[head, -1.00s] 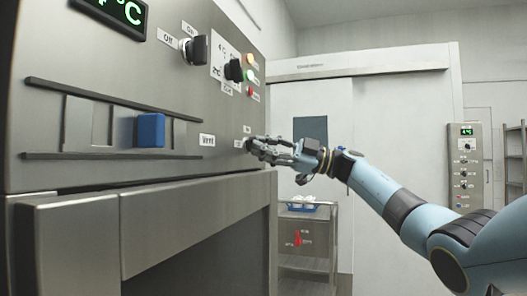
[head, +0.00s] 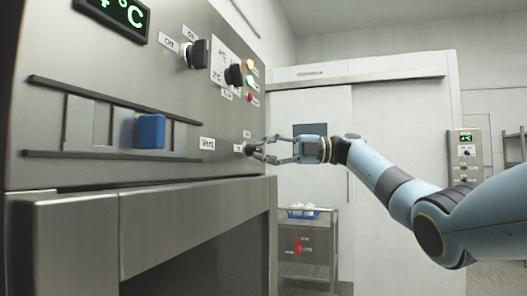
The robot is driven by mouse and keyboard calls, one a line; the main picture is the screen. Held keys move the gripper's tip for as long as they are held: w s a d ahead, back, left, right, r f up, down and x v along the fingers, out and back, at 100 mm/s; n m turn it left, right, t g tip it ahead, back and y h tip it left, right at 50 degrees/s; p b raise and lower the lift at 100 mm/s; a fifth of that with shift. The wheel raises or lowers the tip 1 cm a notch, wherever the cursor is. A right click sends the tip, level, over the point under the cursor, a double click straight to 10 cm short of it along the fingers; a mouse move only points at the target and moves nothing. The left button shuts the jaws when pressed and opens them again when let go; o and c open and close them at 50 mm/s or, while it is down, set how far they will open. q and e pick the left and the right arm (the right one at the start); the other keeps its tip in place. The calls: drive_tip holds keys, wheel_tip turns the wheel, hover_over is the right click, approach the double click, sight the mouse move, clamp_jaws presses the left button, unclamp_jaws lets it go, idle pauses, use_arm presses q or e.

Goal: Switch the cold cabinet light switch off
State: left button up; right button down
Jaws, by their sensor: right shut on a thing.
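The cold cabinet's steel front panel (head: 110,75) fills the left of the head view. A small dark switch (head: 249,149) sits low near its right edge, to the right of the "Vent" label. The small labels by the switch are too small to read, and fingers partly hide it, so I cannot tell its position. My right gripper (head: 257,151) reaches in from the right, with its fingertips at the panel, shut on the small switch. My left gripper is not in view.
Higher on the panel are a black knob (head: 196,53), another black knob (head: 234,75) and small coloured lights (head: 250,81). A blue slider handle (head: 150,131) sits in a rail. A trolley (head: 305,250) stands below the arm. A second control panel (head: 466,165) is at right.

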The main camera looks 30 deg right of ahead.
drive_tip(key=shift+f, duration=0.1)
idle(0.4)
drive_tip(key=c, duration=1.4)
unclamp_jaws()
drive_tip(key=shift+o, duration=0.2)
drive_tip(key=v, duration=1.2)
